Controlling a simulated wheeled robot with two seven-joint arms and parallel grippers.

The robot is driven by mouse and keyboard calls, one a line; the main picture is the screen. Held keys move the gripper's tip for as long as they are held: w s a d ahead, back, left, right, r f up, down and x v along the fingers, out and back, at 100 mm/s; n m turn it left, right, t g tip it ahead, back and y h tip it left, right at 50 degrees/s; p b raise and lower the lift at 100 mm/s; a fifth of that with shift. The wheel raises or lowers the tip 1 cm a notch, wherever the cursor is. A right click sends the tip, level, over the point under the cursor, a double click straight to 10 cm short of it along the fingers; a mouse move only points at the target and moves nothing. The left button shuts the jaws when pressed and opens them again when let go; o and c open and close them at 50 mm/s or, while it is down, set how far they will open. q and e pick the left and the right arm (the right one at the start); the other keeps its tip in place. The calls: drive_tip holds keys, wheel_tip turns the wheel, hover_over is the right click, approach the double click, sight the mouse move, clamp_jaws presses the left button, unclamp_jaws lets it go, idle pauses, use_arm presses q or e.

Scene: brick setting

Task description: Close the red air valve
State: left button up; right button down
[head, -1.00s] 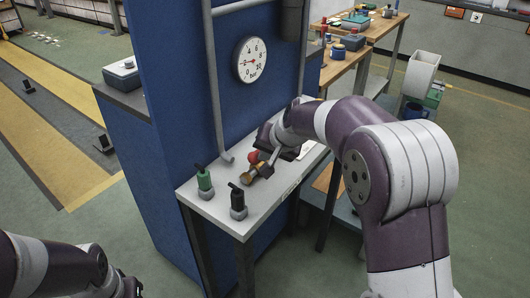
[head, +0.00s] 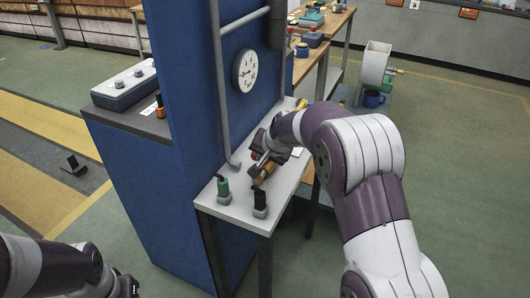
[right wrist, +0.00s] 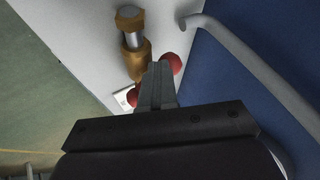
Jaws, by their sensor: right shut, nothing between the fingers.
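The red air valve has a brass body (right wrist: 133,32), which lies on the white bench top beside the blue panel. Its red handle (right wrist: 172,62) shows on both sides of my right fingers in the right wrist view; the fingers hide its middle. In the head view the brass body (head: 265,172) shows just below my right gripper (head: 257,163), and a little red shows beside it. My right gripper is shut and empty, with its fingertips over or against the handle; I cannot tell if they touch. My left arm is at the lower left, its gripper not clear.
A green-handled valve (head: 223,190) and a black-handled valve (head: 260,203) stand at the bench's near end. A round gauge (head: 245,71) and a grey pipe (head: 221,90) are on the blue panel (head: 185,100). The floor in front is clear.

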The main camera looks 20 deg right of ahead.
drive_tip(key=shift+w+a+p, duration=0.55)
drive_tip(key=shift+a+p, duration=0.1)
drive_tip(key=shift+p, duration=0.2)
drive_tip(key=shift+w+a+p, duration=0.3)
drive_tip(key=shift+w+p, duration=0.1)
drive_tip(key=shift+w, duration=0.5)
